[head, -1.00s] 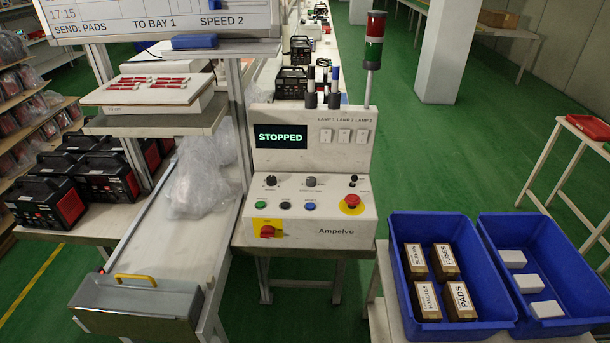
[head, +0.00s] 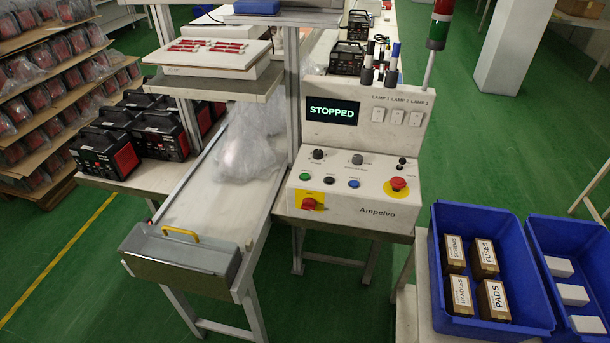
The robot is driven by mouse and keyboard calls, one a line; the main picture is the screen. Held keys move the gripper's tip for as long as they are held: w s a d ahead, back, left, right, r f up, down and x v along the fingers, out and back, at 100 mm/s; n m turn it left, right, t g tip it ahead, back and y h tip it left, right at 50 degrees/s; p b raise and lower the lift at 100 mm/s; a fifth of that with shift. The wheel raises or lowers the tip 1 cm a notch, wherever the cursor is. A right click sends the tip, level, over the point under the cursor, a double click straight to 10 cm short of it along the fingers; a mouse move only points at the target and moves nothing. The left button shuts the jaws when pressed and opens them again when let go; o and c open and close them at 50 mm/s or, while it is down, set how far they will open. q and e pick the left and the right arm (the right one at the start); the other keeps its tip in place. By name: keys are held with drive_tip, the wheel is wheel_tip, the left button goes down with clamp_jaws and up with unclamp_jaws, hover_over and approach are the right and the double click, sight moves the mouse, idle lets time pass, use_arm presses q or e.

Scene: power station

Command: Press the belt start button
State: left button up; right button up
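The control panel (head: 345,222) stands in the middle of the head view, white and marked "Ampelvo". Its display (head: 332,109) reads "STOPPED". On its sloping top are a green button (head: 304,177), a black button (head: 329,181) and a blue button (head: 354,183) in a row. The button labels are too small to read. A red mushroom button (head: 397,184) on a yellow base sits at the right, and a red rotary switch (head: 309,203) on a yellow plate is on the front. Neither of my grippers is in view.
The belt (head: 215,195) lies left of the panel, with a clear plastic bag (head: 247,150) on it and a grey metal box (head: 180,255) at its near end. Blue bins (head: 515,290) with labelled boxes stand at right. Green floor is open at lower left.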

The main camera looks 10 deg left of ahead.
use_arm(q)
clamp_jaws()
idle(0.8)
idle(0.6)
